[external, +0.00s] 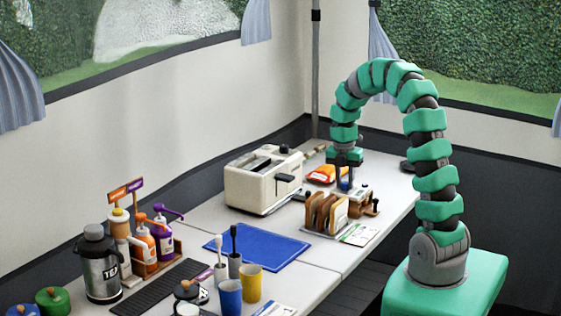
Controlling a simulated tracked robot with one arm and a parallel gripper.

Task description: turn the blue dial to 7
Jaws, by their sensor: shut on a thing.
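The blue dial (345,186) shows as a small patch of blue at the near end of my gripper. It is on or just beside a small wood-and-white unit (362,203) behind the toast rack. My gripper (345,181) points straight down from the arched green arm and is shut on the blue dial. The fingers cover most of the dial. Its number marks and pointer are too small to read, so I cannot tell its setting.
A cream toaster (258,183) stands left of my gripper, with an orange packet (327,174) between them. A rack of toast (325,213) and a printed card (359,235) are in front. A blue mat (257,250), cups and bottles lie further left.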

